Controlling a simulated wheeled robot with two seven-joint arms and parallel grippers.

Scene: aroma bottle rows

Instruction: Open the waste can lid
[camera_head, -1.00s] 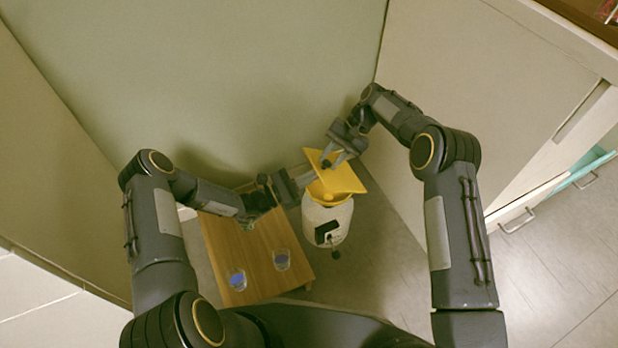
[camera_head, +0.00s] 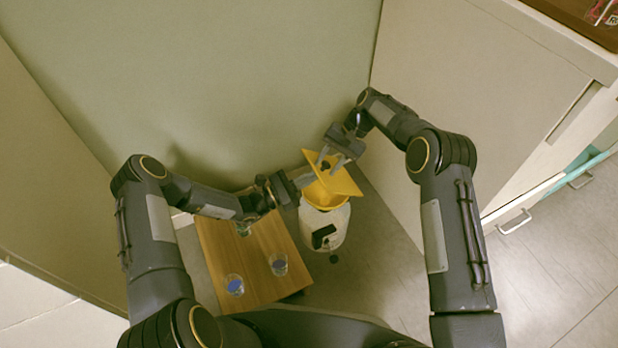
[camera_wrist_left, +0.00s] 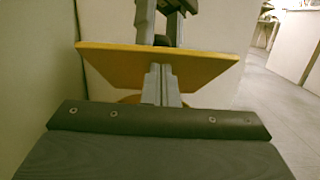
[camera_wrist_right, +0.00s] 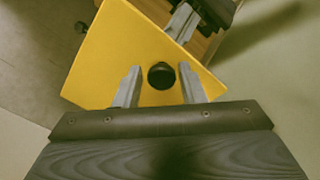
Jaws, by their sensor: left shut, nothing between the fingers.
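The waste can (camera_head: 325,232) is white with a yellow rim and stands on the floor right of the low wooden table. Its yellow lid (camera_head: 340,182) is raised and tilted, and the can's mouth shows below it. My left gripper (camera_head: 306,181) is shut and empty at the lid's left edge. In the left wrist view its closed fingers (camera_wrist_left: 160,84) overlap the lid's underside (camera_wrist_left: 205,66); contact is unclear. My right gripper (camera_head: 331,157) is open above the lid. In the right wrist view its fingers (camera_wrist_right: 160,88) stand apart either side of the dark knob (camera_wrist_right: 161,75).
The low wooden table (camera_head: 258,245) holds a few clear cups with blue contents, two near its front (camera_head: 234,286). A wall rises behind the can and a pale cabinet (camera_head: 480,100) stands to the right. Floor (camera_head: 385,270) is free right of the can.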

